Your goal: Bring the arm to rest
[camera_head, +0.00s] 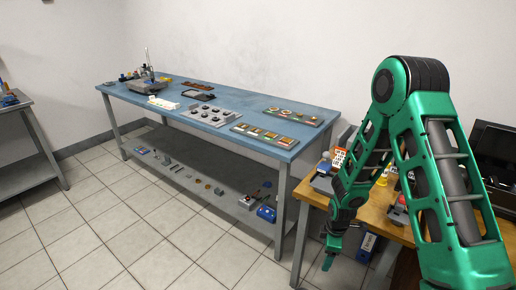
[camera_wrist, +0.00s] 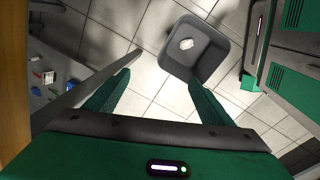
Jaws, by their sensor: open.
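My gripper (camera_head: 329,262) hangs at the end of my green arm, low beside the wooden table in the head view. In the wrist view my gripper (camera_wrist: 152,88) points down toward the tiled floor. Its two green fingers are spread apart with nothing between them. My arm is bent, with its elbow high at the right of the head view.
A blue-topped bench (camera_head: 245,103) with trays and parts stands along the wall, with a loaded lower shelf (camera_head: 205,182). The wooden table (camera_head: 312,195) is close to my arm. A dark bin (camera_wrist: 195,50) holding a whitish item stands on the floor.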

